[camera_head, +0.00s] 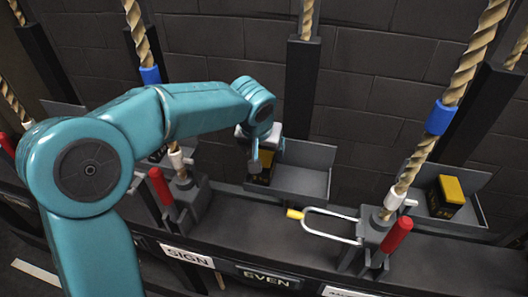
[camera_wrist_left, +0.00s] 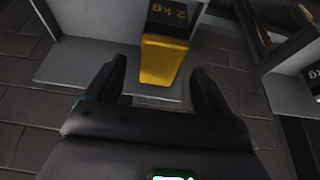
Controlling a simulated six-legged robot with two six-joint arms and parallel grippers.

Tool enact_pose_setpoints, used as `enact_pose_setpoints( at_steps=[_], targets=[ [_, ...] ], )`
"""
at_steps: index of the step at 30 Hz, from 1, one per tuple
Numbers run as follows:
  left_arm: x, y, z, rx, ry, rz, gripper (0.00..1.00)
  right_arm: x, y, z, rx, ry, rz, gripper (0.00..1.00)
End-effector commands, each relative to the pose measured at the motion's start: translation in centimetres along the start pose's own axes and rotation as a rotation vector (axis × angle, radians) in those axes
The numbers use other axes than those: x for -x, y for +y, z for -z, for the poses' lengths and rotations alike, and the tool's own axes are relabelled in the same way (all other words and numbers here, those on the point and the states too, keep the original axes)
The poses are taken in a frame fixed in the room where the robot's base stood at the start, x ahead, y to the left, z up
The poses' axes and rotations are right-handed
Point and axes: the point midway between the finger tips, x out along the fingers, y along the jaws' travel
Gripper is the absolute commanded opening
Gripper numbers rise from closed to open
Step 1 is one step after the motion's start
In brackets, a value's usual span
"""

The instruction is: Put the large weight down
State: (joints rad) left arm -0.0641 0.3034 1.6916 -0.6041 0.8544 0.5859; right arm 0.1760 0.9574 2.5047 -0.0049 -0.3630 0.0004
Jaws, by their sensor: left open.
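A black and yellow weight marked "2 kg" (camera_wrist_left: 164,60) is in the left wrist view, on a grey tray surface. It stands just beyond and between the open fingers of my left gripper (camera_wrist_left: 162,76), with gaps on both sides. In the head view the weight (camera_head: 262,168) is at the left end of the middle grey tray (camera_head: 305,184), partly hidden by my left gripper (camera_head: 258,158). My right gripper is in neither view.
A yellow-topped black weight (camera_head: 446,194) sits in the right tray (camera_head: 474,213). Ropes with blue and white collars, red-handled levers (camera_head: 396,236) and a wire handle with a yellow grip (camera_head: 295,214) line the ledge. The middle tray's right part is empty. A dark block wall stands behind.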

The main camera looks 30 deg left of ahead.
Motion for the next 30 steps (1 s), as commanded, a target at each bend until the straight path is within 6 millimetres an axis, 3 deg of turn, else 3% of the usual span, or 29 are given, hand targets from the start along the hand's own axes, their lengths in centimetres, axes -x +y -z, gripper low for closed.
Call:
enact_pose_setpoints(
  at_steps=[1, 3, 10, 15, 30],
  targets=[
    [1.8, 0.1, 0.2, -0.001, 0.004, -0.001, 0.81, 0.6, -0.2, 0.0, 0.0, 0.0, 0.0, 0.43],
    [3.4, 0.0, 0.2, 0.0, 0.004, -0.001, 0.81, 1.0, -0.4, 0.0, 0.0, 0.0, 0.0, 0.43],
    [7.2, 0.0, 0.1, 0.0, 0.002, -0.001, 0.81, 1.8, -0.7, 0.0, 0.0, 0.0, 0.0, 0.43],
    [8.0, 0.0, 0.0, -0.001, 0.0, 0.0, 0.81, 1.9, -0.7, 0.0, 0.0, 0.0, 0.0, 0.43],
    [8.0, 0.0, 0.0, -0.001, 0.0, 0.0, 0.81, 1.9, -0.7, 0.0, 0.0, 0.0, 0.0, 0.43]
  ],
)
